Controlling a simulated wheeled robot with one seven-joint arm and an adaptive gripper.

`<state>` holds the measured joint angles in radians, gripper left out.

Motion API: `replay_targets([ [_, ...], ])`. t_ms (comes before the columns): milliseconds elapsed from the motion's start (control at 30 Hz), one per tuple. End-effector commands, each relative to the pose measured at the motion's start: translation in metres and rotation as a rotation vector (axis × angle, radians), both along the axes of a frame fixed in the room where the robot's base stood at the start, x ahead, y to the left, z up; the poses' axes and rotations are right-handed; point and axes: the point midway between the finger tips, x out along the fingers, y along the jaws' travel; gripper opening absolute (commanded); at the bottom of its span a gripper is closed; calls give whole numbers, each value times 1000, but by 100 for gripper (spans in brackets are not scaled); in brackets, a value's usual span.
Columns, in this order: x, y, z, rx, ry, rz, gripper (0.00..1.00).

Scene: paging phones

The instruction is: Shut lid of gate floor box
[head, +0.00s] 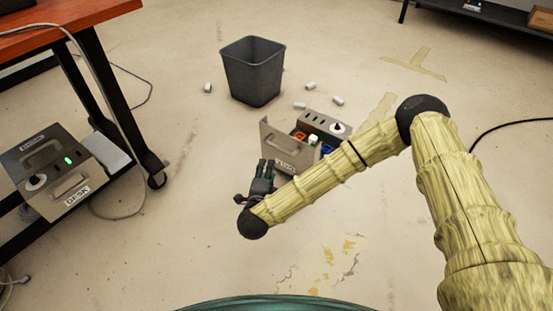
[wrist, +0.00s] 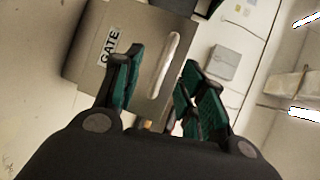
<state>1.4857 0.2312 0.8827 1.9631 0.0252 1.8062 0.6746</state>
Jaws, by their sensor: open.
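The gate floor box (head: 325,127) stands on the floor in the middle of the head view. Its lid (head: 287,148) is open and stands up on the near side, and coloured items show inside behind it. In the wrist view the lid (wrist: 140,25) fills the upper left, with a GATE label (wrist: 109,46) and a pale handle (wrist: 168,65). My gripper (head: 267,164) is open just in front of the lid's left part. In the wrist view the handle appears between the spread fingers (wrist: 160,82); I cannot tell whether they touch it. My forearm hides part of the box.
A dark bin (head: 253,72) stands behind the box, with several small white pieces (head: 299,105) on the floor around it. A similar DESK box (head: 58,170) is at the left by the orange-topped table (head: 60,15). The floor left of my gripper is clear.

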Motion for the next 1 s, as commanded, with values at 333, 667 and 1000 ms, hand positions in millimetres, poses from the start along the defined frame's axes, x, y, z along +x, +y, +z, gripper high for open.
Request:
replay_targets([
  [333, 26, -12, 3, 78, -72, -117, 41],
  [667, 72, -22, -7, 77, -71, -115, 41],
  [1000, 114, -31, -12, 77, -69, -113, 41],
])
